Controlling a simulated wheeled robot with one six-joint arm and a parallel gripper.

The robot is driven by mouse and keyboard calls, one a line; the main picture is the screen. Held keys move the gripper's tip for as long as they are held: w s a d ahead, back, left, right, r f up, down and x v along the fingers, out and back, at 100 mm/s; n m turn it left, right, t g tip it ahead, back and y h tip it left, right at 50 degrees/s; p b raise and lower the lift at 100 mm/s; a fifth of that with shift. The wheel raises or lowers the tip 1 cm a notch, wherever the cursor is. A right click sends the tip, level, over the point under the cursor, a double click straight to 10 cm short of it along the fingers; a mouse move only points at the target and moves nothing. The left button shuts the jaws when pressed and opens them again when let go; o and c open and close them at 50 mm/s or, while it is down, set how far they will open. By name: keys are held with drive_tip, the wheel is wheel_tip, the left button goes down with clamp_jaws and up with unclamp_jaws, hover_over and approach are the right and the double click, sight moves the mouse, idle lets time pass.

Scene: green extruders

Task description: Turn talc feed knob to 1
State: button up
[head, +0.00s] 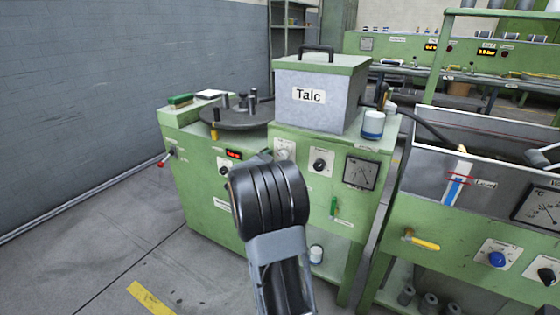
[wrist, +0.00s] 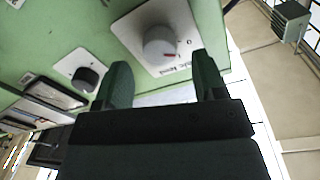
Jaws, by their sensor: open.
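The talc feed knob is a round grey knob (wrist: 160,43) with a red pointer mark, on a white plate with partly readable lettering. In the wrist view it sits just beyond and between the fingertips of my gripper (wrist: 163,62). The gripper is open and empty, with a finger on each side of the knob's line. I cannot tell whether the fingers touch it. In the head view the grey knob (head: 283,151) is on the green machine front below the Talc box (head: 312,94). My dark arm hides most of the gripper there.
A black knob (head: 320,164) and a dial gauge (head: 360,172) sit right of the grey knob; the black knob also shows in the wrist view (wrist: 86,79). A metal trough (head: 470,150) stands right. Open floor lies at left.

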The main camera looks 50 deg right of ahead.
sight(283, 155)
drive_tip(key=shift+w+d, duration=0.15)
drive_tip(key=shift+d, duration=0.55)
drive_tip(key=shift+w+d, duration=0.1)
drive_tip(key=shift+d, duration=0.6)
drive_tip(key=c, duration=0.9)
